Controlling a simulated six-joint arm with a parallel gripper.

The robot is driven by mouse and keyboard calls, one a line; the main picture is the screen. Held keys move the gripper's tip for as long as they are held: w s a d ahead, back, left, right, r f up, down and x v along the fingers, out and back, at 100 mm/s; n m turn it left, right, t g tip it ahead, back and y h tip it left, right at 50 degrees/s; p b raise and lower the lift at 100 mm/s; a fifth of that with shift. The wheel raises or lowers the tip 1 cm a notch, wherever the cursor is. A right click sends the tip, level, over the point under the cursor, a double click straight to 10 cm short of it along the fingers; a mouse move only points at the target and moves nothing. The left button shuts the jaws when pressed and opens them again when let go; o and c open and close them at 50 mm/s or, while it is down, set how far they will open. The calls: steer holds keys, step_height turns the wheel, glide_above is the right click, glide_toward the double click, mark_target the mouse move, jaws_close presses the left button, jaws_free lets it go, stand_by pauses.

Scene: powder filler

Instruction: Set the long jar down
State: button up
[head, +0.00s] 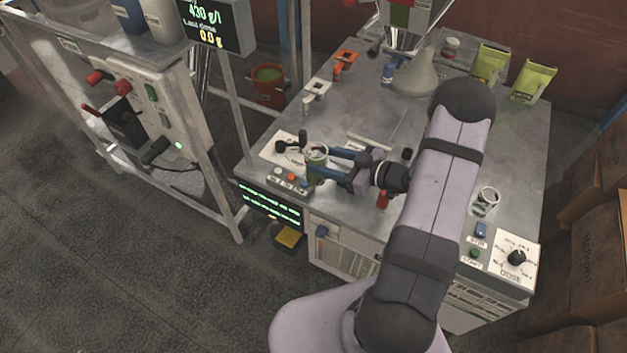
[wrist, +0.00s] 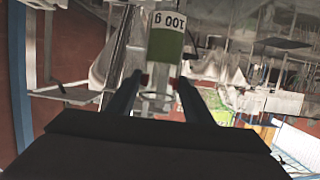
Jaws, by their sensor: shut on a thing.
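My gripper (head: 322,167) is shut on a clear jar (head: 316,152) with green contents, at the front left of the metal bench. In the wrist view the jar (wrist: 165,42) carries a white and green label reading "100 g", upside down in the picture. The two fingers (wrist: 160,90) reach to either side of it. I cannot tell from these views whether the jar's base touches the bench.
A row of buttons (head: 290,180) lies just in front of the jar, with a black-handled lever (head: 290,145) to its left. Another clear jar (head: 489,197) stands at the right. A filler cone (head: 417,75) and green pouches (head: 532,82) are at the back. The bench middle (head: 400,115) is mostly clear.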

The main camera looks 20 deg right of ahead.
steer(key=w+d+m+t+h, duration=0.1)
steer(key=w+d+m+h, duration=0.2)
steer(key=d, duration=0.3)
steer(key=w+d+r+m+t+h, duration=0.1)
steer(key=w+d+m+h, duration=0.1)
steer(key=d, duration=0.4)
steer(key=w+d+r+m+t+h, duration=0.1)
steer(key=w+d+m+t+h, duration=0.1)
steer(key=w+d+m+h, duration=0.1)
steer(key=shift+w+d+m+h, duration=0.3)
steer(key=shift+w+d+h, duration=0.65)
steer(key=shift+d, duration=0.7)
steer(key=shift+s+f, duration=0.1)
steer(key=shift+f, duration=0.05)
step_height(320, 180, down, 6)
steer(key=b, duration=0.5)
steer(key=shift+f, duration=0.2)
steer(key=shift+f+b, duration=0.5)
steer(key=shift+f, duration=0.1)
steer(key=o, duration=1.3)
steer(key=shift+s, duration=0.1)
